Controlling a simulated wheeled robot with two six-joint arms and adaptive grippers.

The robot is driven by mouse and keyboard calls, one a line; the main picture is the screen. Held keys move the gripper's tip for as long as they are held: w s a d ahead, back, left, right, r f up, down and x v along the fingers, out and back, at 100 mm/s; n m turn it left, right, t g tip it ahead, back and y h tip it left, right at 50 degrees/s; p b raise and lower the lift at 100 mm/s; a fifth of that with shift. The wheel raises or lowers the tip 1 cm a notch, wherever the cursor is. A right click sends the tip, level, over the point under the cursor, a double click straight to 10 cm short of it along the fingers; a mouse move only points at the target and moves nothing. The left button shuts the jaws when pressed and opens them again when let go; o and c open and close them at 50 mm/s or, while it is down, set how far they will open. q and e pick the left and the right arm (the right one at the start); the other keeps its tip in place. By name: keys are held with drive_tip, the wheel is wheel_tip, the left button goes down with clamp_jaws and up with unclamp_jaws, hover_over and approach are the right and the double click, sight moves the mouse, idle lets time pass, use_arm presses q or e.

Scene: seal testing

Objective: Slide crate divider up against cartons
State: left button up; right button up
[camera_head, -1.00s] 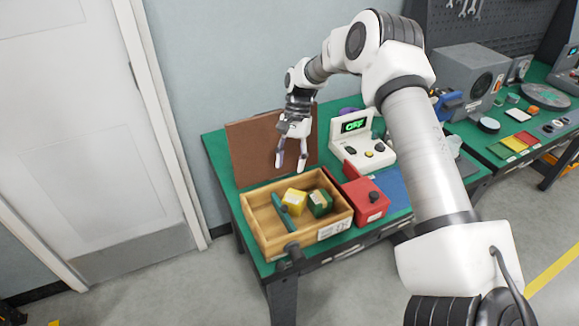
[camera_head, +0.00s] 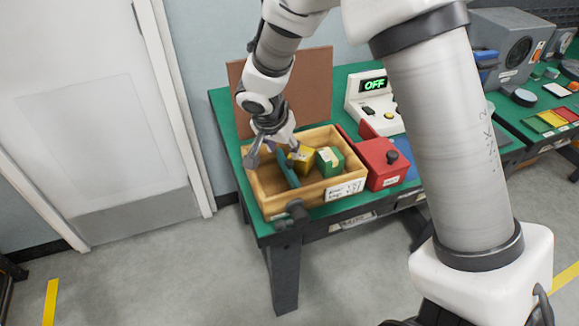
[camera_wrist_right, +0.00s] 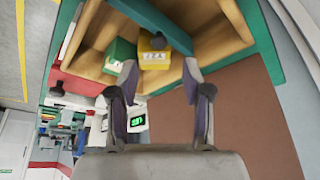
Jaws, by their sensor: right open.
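The wooden crate (camera_head: 262,207) stands at the table's front left, and its rim shows in the wrist view (camera_wrist_right: 78,28). The teal divider (camera_head: 285,168) stands slanted inside it, left of the yellow carton (camera_head: 304,163). The green carton (camera_head: 329,164) sits to the right of the yellow one. My right gripper (camera_head: 273,158) is open above the crate's back part, near the divider's back end. In the wrist view the divider (camera_wrist_right: 152,17) and yellow carton (camera_wrist_right: 154,55) lie just beyond the fingertips, with the green carton (camera_wrist_right: 119,58) alongside. Contact cannot be told. My left gripper is out of view.
A brown board (camera_head: 308,92) stands behind the crate. The crate's left part is empty.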

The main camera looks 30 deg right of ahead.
sight(290, 162)
drive_tip(key=x, duration=0.7)
drive_tip(key=shift+r, duration=0.1)
clamp_jaws()
drive_tip(key=shift+d+b, duration=0.1)
drive_tip(key=shift+b, duration=0.4)
drive_tip(key=d+b, duration=0.3)
drive_tip(key=b, duration=0.1)
drive_tip(key=shift+s+f, duration=0.3)
drive_tip(key=shift+s, duration=0.05)
drive_tip(key=shift+s+d+r, duration=0.1)
drive_tip(key=shift+d+r, duration=0.05)
drive_tip(key=shift+d, duration=0.05)
drive_tip(key=shift+r, duration=0.15)
unclamp_jaws()
